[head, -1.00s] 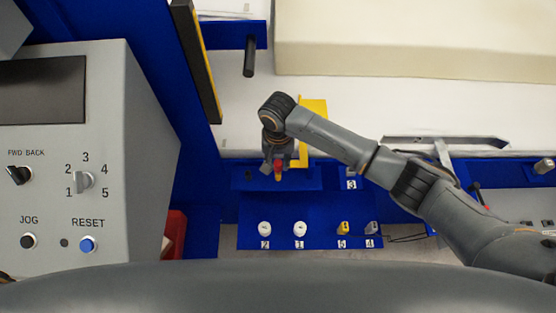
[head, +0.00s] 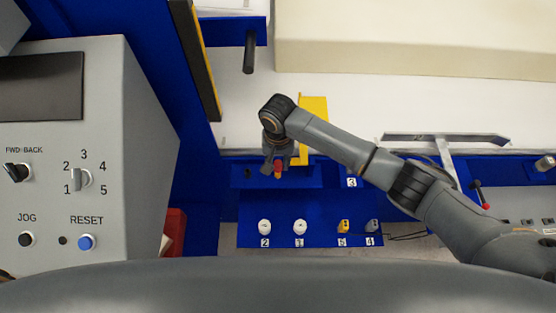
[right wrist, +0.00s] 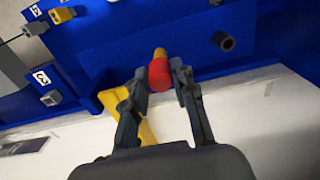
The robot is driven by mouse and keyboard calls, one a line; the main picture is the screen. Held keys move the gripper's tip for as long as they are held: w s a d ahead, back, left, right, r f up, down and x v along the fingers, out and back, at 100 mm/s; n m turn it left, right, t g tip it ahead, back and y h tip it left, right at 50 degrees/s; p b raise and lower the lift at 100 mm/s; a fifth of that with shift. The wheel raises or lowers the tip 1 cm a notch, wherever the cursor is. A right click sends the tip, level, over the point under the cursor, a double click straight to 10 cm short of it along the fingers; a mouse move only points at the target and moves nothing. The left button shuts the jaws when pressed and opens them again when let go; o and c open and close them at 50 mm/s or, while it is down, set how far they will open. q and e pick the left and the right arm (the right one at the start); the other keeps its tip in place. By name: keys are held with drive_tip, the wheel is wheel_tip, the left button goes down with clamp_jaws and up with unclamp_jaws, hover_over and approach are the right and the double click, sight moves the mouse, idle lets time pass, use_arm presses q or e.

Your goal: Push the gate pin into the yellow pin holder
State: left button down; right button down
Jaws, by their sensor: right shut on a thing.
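My right gripper (head: 276,168) is shut on the red gate pin (head: 279,167) above the blue ledge. In the right wrist view, the two fingertips (right wrist: 160,78) sit either side of the red pin (right wrist: 159,76), and a short yellow end (right wrist: 160,53) sticks out beyond it. The yellow pin holder (head: 314,110) stands just right of the gripper in the head view, partly covered by my arm. In the right wrist view the yellow part (right wrist: 147,130) shows partly behind the left finger, apart from the pin. My left gripper is out of view.
A blue panel (head: 320,215) with white buttons (head: 264,227) and small connectors (head: 343,226) lies below the gripper. A grey control box (head: 130,150) stands at left. A cream foam block (head: 420,40) lies at top right. A dark tube end (right wrist: 224,41) shows in the right wrist view.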

sight(278, 163)
drive_tip(key=shift+f, duration=0.7)
drive_tip(key=c, duration=1)
unclamp_jaws()
drive_tip(key=shift+r+p, duration=3)
drive_tip(key=shift+p, duration=0.5)
